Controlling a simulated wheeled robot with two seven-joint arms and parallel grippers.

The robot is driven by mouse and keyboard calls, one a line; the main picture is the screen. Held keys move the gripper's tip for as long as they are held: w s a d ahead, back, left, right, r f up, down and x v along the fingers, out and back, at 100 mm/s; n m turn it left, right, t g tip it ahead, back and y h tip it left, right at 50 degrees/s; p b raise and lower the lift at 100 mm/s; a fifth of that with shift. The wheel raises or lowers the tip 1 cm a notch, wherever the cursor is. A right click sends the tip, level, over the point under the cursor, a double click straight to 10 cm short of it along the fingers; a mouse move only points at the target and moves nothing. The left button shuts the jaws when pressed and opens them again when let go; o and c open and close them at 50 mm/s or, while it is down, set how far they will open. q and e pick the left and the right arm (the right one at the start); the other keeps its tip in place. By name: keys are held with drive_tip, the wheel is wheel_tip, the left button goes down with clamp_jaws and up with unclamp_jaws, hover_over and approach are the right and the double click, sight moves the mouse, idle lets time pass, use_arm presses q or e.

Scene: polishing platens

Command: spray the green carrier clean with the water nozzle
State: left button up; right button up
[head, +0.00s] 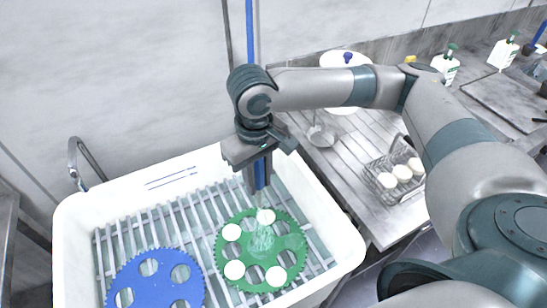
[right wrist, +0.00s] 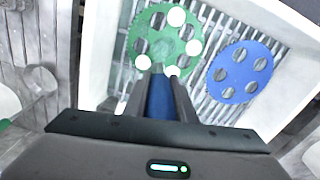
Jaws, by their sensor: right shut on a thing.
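The green carrier (head: 290,242) is a toothed disc with round holes, lying flat on the slatted rack (head: 205,215) in the white basin (head: 349,252). Several white discs sit in its holes. My right gripper (head: 258,178) is shut on the blue water nozzle (head: 261,174) and points it down above the carrier's back part. Pale spray (head: 262,240) falls around the carrier's middle. In the right wrist view the nozzle (right wrist: 161,98) shows between the fingers, with the green carrier (right wrist: 166,62) beyond. My left gripper is not in view.
A blue toothed carrier (head: 150,287) lies left of the green one on the rack. A tap (head: 82,160) stands at the basin's left. The right counter holds a wire basket (head: 386,190) with white pieces, a beaker (head: 321,136) and bottles (head: 446,66). A blue hose (head: 250,35) hangs behind.

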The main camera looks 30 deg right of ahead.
drive_tip(key=n, duration=0.1)
drive_tip(key=w+n+p, duration=0.1)
drive_tip(key=n, duration=0.2)
drive_tip(key=shift+w+d+f+p, duration=0.1)
drive_tip(key=shift+w+d+p, duration=0.15)
drive_tip(key=shift+p, duration=0.15)
drive_tip(key=w+d+f+n+y+p, duration=0.1)
drive_tip(key=w+d+n+p, duration=0.1)
drive_tip(key=n, duration=0.5)
drive_tip(key=w+d+f+n+t+y+p, duration=0.1)
drive_tip(key=w+d+f+n+p, duration=0.1)
drive_tip(key=d+n+p, duration=0.2)
drive_tip(key=n, duration=0.3)
drive_tip(key=shift+d+n, duration=0.4)
wheel_tip(320, 180, down, 4)
drive_tip(key=b, duration=0.5)
drive_tip(key=shift+r, duration=0.1)
drive_tip(key=shift+p, duration=0.5)
